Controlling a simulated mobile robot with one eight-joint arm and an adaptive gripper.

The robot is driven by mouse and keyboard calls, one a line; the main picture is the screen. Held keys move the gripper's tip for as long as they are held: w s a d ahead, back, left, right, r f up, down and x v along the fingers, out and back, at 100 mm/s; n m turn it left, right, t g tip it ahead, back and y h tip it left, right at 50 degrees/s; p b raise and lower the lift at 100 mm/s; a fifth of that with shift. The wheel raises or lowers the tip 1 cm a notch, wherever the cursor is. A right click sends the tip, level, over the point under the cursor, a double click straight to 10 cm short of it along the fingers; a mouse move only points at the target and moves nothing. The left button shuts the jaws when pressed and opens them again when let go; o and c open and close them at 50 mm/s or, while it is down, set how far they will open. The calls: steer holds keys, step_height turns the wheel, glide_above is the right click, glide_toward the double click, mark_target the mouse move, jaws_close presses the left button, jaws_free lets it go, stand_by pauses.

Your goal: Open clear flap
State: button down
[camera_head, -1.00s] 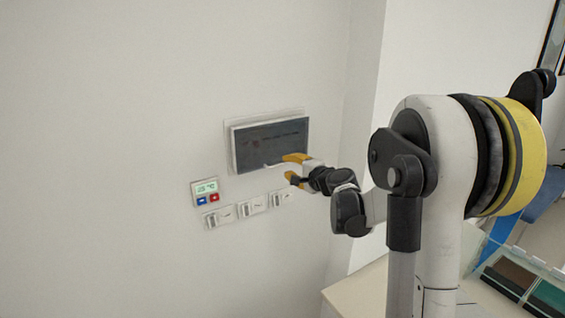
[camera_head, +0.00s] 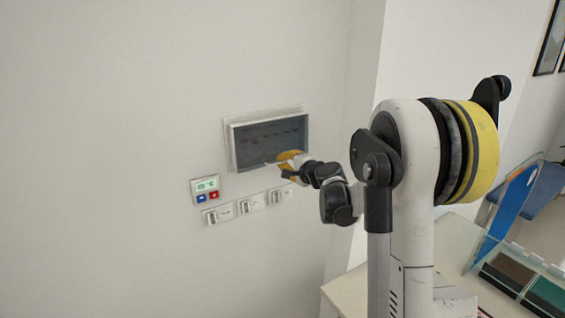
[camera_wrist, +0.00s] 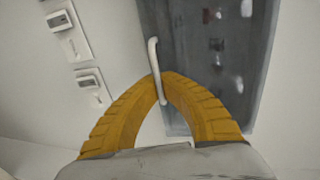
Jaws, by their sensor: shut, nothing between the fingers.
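A wall box with a smoky see-through flap (camera_head: 272,145) is on the wall ahead. A row of small dark and reddish parts shows faintly behind it. In the wrist view the flap (camera_wrist: 215,60) fills the upper right. A thin pale handle (camera_wrist: 153,55) stands along its edge, at the lower edge in the head view. My gripper (camera_head: 280,163) is at this lower edge. In the wrist view the yellow fingertips (camera_wrist: 160,80) meet at the handle and are shut. I cannot tell whether they touch it, or whether the flap is slightly ajar.
A small panel (camera_head: 206,189) with a lit display and blue and red buttons is left of the box. Several white switch plates (camera_head: 253,203) run below it. A pale counter (camera_head: 345,290) with a clear divider and dark trays (camera_head: 515,275) is at right. The wall at left is bare.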

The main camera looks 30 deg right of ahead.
steer(key=c, duration=1.6)
jaws_free()
steer(key=shift+s, duration=0.1)
steer(key=v, duration=0.4)
steer(key=p+v, duration=0.1)
steer(key=v, duration=0.7)
steer(key=shift+s+r, duration=0.1)
steer(key=shift+r, duration=0.35)
